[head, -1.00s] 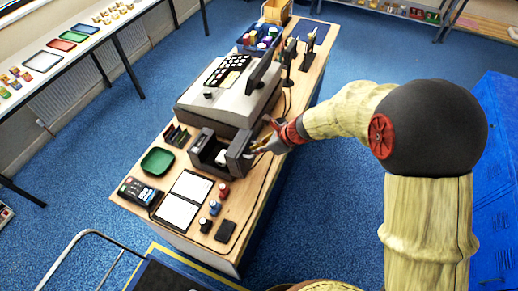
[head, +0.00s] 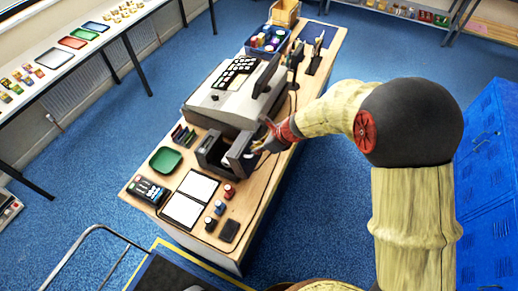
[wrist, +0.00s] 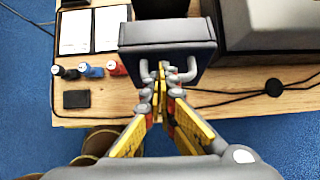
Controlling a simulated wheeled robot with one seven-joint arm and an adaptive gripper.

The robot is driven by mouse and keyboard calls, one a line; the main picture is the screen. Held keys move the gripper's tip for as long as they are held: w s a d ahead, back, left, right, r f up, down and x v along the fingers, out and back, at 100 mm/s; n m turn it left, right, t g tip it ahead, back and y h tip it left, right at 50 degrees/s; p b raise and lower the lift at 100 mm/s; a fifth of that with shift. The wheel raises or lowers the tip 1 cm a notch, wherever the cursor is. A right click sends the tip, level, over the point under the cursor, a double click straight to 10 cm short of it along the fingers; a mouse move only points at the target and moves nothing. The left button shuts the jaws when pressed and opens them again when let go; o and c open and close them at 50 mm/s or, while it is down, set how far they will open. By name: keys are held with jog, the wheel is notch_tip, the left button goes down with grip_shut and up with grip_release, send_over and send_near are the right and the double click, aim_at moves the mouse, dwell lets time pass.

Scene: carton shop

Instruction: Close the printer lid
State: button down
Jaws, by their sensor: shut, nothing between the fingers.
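The printer (head: 211,152) is a small dark box on the wooden counter, open on top with something pale inside. Its dark lid (head: 239,148) stands up along the printer's right side. My gripper (head: 259,147) is at the outer side of the lid, with its fingers pointing at it. In the wrist view the lid (wrist: 140,34) is a dark slab across the top middle, and my shut, empty gripper (wrist: 162,80) has its fingertips against or just short of it. I cannot tell whether they touch. The lid hides most of the printer there.
A large grey cash register (head: 228,92) stands just behind the printer. A cable (wrist: 215,101) runs along the counter.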

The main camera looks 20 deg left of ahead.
aim_at(245, 148)
jog(key=shift+w+a+r+p, duration=0.1)
jog(key=shift+a+r+p, duration=0.15)
jog(key=shift+a+p, duration=0.5)
jog(key=shift+a+r+p, duration=0.25)
jog(key=shift+a+p, duration=0.35)
jog(key=shift+a, duration=0.25)
jog(key=a, duration=0.2)
jog(key=a+p, duration=0.1)
jog(key=a, duration=0.1)
jog(key=a+p, duration=0.1)
jog(key=a, duration=0.2)
jog(key=shift+w, duration=0.25)
jog(key=a+f, duration=0.4)
jog(key=a, duration=0.5)
jog(key=shift+w+f+p, duration=0.25)
jog(key=shift+w+p, duration=0.1)
jog(key=shift+w, duration=0.05)
jog(key=v, duration=1.2)
